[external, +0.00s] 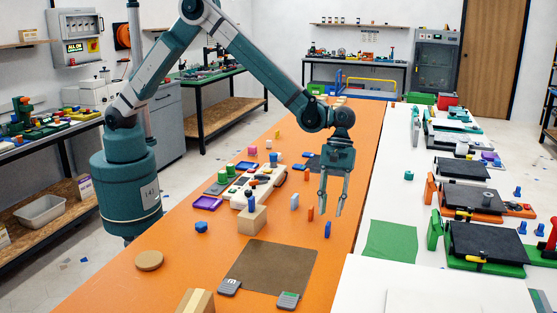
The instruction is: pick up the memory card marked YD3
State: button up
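Two small dark grey cards lie at the near edge of the brown mat (272,270) on the orange table. One card (229,286) has a whitish label and lies at the mat's near left corner.
A tan block (251,220) stands beyond the mat. Small orange (310,214) and blue (327,230) pieces stand near my gripper. A round wooden disc (149,260) lies left of the mat, and a cardboard box (196,301) is at the front. Printers line the white table at right.

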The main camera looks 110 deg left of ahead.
aim_at(329, 223)
jog(key=shift+d+f, duration=0.2)
jog(key=shift+f, duration=0.25)
jog(key=shift+x, duration=2.6)
jog(key=c, duration=0.8)
